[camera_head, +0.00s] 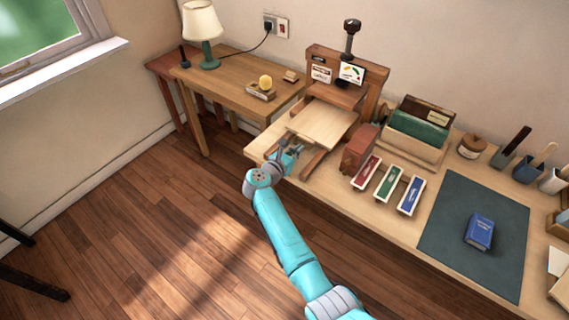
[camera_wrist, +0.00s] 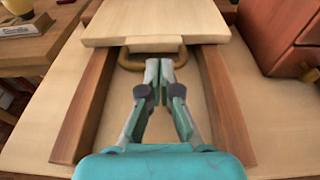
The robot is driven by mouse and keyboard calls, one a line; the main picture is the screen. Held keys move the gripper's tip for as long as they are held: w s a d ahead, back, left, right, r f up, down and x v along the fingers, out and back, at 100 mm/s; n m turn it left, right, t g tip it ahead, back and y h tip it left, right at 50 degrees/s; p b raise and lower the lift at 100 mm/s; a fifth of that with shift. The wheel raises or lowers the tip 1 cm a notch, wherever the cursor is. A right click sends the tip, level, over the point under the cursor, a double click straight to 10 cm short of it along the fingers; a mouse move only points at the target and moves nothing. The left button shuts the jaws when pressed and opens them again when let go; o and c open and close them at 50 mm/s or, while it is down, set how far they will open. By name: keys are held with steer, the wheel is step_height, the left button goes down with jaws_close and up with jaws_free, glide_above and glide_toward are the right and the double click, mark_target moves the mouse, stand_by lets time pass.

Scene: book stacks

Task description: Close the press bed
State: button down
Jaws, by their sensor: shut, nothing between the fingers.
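The press (camera_head: 353,82) stands at the back of the wooden workbench, with a dark screw handle on top. Its pale wooden press bed (camera_head: 322,124) sticks out toward the front on two brown rails. In the wrist view the bed (camera_wrist: 155,20) has a curved brass-coloured handle (camera_wrist: 130,63) under its front edge. My gripper (camera_head: 290,152) is at the front of the bed, between the rails. In the wrist view my gripper (camera_wrist: 159,68) is shut and empty, its fingertips right at the handle. I cannot tell whether they touch it.
A small red-brown drawer box (camera_head: 357,150) stands right of the rails. Red, green and blue trays (camera_head: 388,182) lie beside it. A dark mat (camera_head: 450,230) with a blue book (camera_head: 480,231) is further right. A side table with a lamp (camera_head: 202,30) stands left.

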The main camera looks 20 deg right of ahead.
mark_target(317, 130)
steer(key=x, duration=0.3)
steer(key=r+x, duration=0.1)
steer(key=x, duration=0.3)
steer(key=r+x, duration=0.1)
steer(key=x, duration=0.3)
steer(key=shift+w+d+r, duration=0.15)
steer(key=shift+w+d, duration=0.1)
steer(key=shift+d, duration=0.2)
steer(key=shift+w+d+r, duration=0.1)
steer(key=shift+d+r, duration=0.05)
steer(key=shift+d, duration=0.05)
